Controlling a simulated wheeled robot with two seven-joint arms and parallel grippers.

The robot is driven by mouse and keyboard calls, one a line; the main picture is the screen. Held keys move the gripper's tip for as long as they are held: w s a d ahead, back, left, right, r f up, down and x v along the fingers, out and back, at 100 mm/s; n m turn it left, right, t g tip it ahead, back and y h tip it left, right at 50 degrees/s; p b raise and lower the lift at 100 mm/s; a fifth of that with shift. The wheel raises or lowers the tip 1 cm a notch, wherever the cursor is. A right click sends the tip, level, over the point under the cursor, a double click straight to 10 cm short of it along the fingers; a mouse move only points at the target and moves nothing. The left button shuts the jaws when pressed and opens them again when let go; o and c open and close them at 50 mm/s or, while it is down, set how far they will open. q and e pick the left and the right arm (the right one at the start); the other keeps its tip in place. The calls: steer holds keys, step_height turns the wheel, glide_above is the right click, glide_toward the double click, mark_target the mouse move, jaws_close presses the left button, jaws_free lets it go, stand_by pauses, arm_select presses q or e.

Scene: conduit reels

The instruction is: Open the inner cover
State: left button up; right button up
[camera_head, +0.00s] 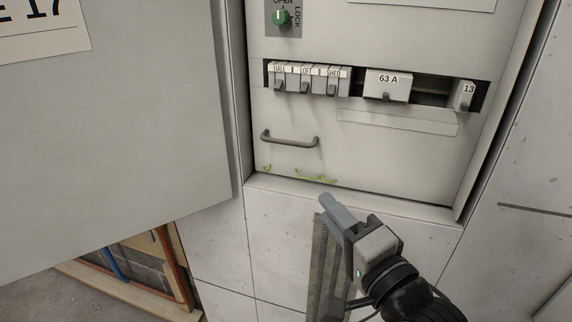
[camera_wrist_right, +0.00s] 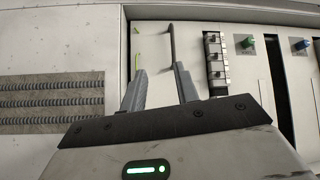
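The inner cover (camera_head: 380,165) is a light grey panel in the open cabinet and sits flush in its frame. A dark bar handle (camera_head: 290,140) is at its lower left. It also shows in the wrist view (camera_wrist_right: 172,45), ahead of my fingers. A green knob (camera_head: 281,18) with OPEN and LOCK labels is at the upper left; its pale mark seems to point up toward OPEN. My right gripper (camera_head: 333,243) is below the cover's lower edge, apart from the handle. In the wrist view its fingers (camera_wrist_right: 160,70) are spread with nothing between them. My left gripper is not in view.
A row of labelled breakers (camera_head: 308,78) and a 63 A breaker (camera_head: 388,85) sit above the handle. The outer door (camera_head: 110,130) stands open at left. A blue knob (camera_wrist_right: 299,45) is at right in the wrist view. Ribbed grey strips (camera_wrist_right: 50,95) lie left of the fingers.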

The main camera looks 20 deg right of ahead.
steer(key=r+m, duration=0.1)
steer(key=b, duration=0.5)
glide_toward(284, 143)
steer(key=shift+t, duration=0.3)
steer(key=x, duration=0.7)
steer(key=shift+w+a+f+p, duration=0.1)
steer(key=shift+w+f+p, duration=0.15)
steer(key=shift+w+p, duration=0.15)
steer(key=shift+w+a, duration=0.1)
steer(key=shift+w, duration=0.5)
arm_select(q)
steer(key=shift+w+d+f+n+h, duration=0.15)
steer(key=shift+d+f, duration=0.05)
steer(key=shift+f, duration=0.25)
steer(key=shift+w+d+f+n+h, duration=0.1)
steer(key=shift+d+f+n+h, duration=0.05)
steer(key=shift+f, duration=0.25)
arm_select(e)
jaws_close()
